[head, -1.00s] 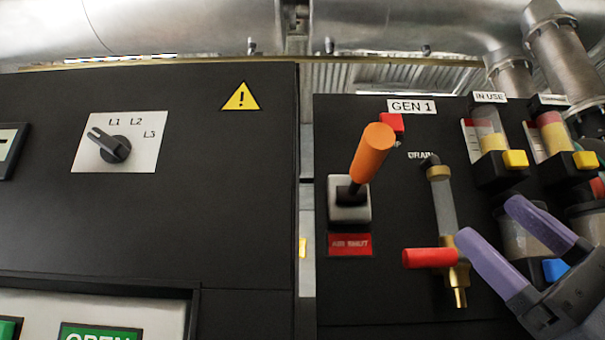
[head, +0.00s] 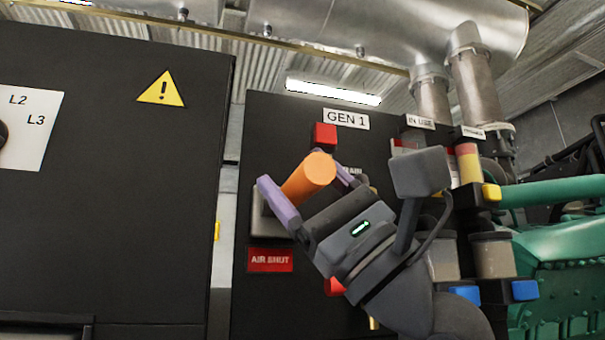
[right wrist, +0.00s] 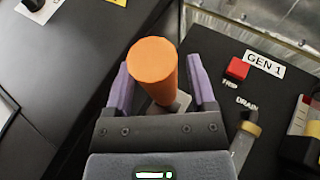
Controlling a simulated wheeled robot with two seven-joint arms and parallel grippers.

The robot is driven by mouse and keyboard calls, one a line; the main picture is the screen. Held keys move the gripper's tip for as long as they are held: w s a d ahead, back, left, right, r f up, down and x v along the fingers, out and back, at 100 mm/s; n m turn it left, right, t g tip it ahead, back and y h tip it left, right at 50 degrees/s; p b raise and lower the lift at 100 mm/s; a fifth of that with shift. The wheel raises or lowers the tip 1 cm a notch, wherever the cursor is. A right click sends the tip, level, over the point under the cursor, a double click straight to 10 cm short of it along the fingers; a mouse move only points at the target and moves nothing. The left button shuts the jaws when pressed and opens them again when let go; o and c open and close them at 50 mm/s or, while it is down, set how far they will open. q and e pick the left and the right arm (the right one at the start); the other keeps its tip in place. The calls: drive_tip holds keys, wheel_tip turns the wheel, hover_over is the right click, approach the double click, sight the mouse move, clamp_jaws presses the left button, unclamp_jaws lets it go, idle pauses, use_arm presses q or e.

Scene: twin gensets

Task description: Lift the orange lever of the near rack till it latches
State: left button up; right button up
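The orange lever (head: 309,177) rises from a pale square mount (head: 256,212) on the black GEN 1 panel, above a red AIR SHUT label (head: 270,260). It tilts up and out towards me. My right gripper (head: 303,181) has its two purple fingers on either side of the lever, around its upper part. In the right wrist view the lever (right wrist: 153,72) stands between the open fingers (right wrist: 159,68), close to the left finger, with a gap to the right one. Contact with the left finger cannot be told. My left gripper is not in view.
A red button (head: 325,134) sits above the lever, beside the GEN 1 sign (head: 346,119). Filter units with yellow (head: 491,192) and blue (head: 524,290) blocks stand to the right. A black cabinet (head: 110,220) is on the left.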

drive_tip(key=shift+w, duration=0.15)
clamp_jaws()
idle(1.0)
